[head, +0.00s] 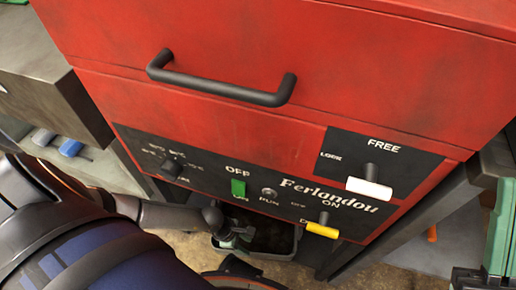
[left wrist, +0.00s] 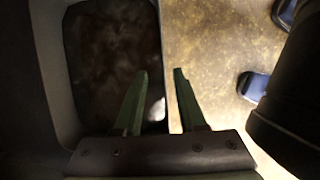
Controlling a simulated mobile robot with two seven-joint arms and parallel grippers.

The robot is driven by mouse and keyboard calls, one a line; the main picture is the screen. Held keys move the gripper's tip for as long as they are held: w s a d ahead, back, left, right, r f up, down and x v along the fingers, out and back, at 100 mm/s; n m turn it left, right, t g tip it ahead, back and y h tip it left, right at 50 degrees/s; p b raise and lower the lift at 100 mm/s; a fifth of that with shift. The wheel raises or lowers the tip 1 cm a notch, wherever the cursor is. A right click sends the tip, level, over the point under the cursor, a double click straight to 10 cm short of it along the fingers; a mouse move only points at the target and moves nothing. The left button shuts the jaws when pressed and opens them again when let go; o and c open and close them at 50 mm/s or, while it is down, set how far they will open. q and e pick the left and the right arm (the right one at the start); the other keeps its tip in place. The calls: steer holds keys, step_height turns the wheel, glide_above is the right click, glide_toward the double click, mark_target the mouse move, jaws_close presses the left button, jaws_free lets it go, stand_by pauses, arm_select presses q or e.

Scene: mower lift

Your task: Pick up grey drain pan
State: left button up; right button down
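The grey drain pan (head: 297,242) is on the floor under the red machine, partly hidden by the machine's lower edge and my left gripper. In the left wrist view the pan (left wrist: 48,60) fills the left side, with a dark, wet-looking interior. My left gripper (head: 238,243) is at the pan's left part in the head view. In the left wrist view its two green fingers (left wrist: 160,100) are apart, one over the pan's inside and one outside, with the pan's side wall between them. I cannot tell whether they touch it.
The red machine (head: 290,40) overhangs the pan, with a black handle (head: 220,88) and switches low on its front. A grey bench (head: 50,90) stands left, with a blue-handled tool (head: 70,148) below. A green object (head: 502,230) is at the right edge.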

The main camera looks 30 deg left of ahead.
arm_select(q)
steer(key=b+x, duration=0.1)
steer(key=x, duration=0.1)
steer(key=b+x, duration=0.2)
steer(key=x, duration=0.1)
steer(key=b+x, duration=0.1)
steer(key=x, duration=0.1)
steer(key=shift+s+f+b, duration=0.35)
steer(key=shift+f+b, duration=0.05)
steer(key=shift+f, duration=0.1)
steer(key=shift+r, duration=0.1)
arm_select(e)
step_height(320, 180, down, 6)
steer(key=shift+w+a, duration=0.2)
steer(key=shift+a, duration=0.15)
arm_select(q)
steer(key=shift+c, duration=0.3)
jaws_close()
steer(key=shift+w+r, duration=0.1)
